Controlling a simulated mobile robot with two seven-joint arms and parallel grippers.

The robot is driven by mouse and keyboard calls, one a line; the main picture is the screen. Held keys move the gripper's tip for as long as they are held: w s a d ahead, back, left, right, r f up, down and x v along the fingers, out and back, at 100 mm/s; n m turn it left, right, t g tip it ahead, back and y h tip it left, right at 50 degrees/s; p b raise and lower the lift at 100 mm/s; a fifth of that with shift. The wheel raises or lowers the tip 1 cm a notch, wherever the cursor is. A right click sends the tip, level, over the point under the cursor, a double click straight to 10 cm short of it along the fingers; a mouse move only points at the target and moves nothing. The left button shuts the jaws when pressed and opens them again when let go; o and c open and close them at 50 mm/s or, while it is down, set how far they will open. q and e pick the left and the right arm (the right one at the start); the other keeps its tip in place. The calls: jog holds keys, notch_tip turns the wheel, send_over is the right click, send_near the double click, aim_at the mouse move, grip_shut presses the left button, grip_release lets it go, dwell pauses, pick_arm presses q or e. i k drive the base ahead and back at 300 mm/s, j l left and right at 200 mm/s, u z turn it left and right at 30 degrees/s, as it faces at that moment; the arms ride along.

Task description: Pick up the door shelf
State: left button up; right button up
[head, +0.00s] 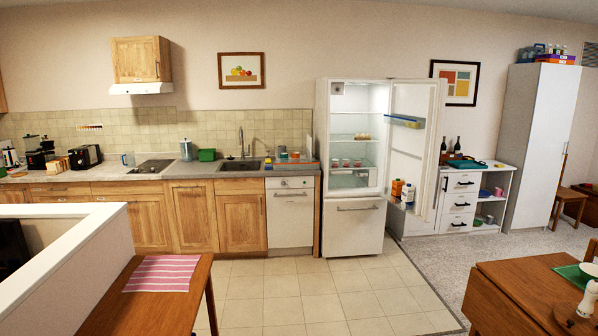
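The fridge (356,222) stands open near the middle of the head view, with its door (427,150) swung out to the right. A door shelf (405,121) with a blue and yellowish edge sits high on the door's inner side. Bottles with orange and white colouring (402,190) stand low on the same door; the shelf under them is hard to make out. Neither of my grippers is in view.
A wooden table with a pink striped mat (162,274) and a white low wall (62,262) are at front left. Another wooden table (520,298) is at front right. A white drawer unit (460,205) stands right of the door. The tiled floor (320,290) before the fridge is clear.

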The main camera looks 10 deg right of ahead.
aim_at(289, 164)
jog(key=i+z, duration=0.2)
jog(key=i, duration=4.15)
jog(key=i+l+u, duration=0.1)
jog(key=i+u, duration=0.15)
jog(key=i, duration=0.25)
jog(key=i+l+u, duration=0.2)
jog(key=i, duration=0.25)
jog(key=i+l+u, duration=0.25)
jog(key=i, duration=0.2)
